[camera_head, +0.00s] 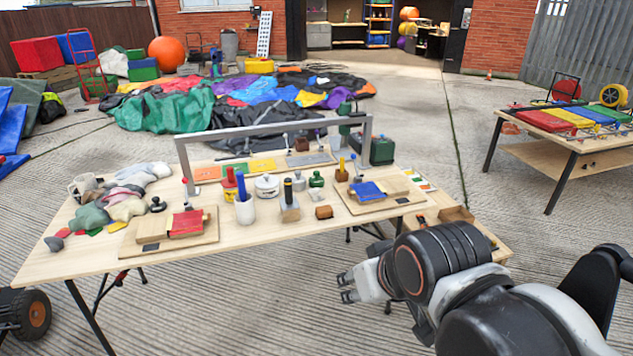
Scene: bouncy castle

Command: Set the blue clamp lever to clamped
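A wooden board at the right of the table (395,205) bears a blue fabric piece (367,190) beside a wooden block. A small upright lever (356,166) stands at its back edge; its colour and setting are too small to tell. A matching left board (150,240) bears a red fabric piece (187,223). My gripper (347,287) is in front of the table's right end, apart from both boards, with its small fingers apart and empty.
A grey metal frame (270,130) arches over the table (90,257). Several pots, tools and cloth bundles crowd the tabletop. A wooden tray (457,214) sits low at the right. Another table (575,145) stands at far right, with open concrete between.

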